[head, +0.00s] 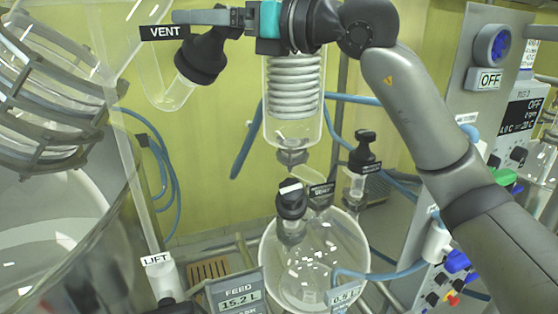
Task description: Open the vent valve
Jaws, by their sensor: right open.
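The vent valve (203,55) has a black knob on a clear glass stem at the upper left, tilted, beside a black sign reading VENT (165,32). My right gripper (208,17) reaches in from the right along the top edge. Its grey fingers point left, at the upper end of the black knob, and they overlap it in the picture. The fingers are open; whether they touch the knob cannot be told. The exact turn of the valve is not clear. My left gripper is not in view.
A glass condenser with a coil (294,88) hangs just below my right wrist. A round glass flask (313,262) with a black-capped valve (291,200) stands below it. A large glass vessel (60,215) fills the left. A control panel (490,75) stands at right.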

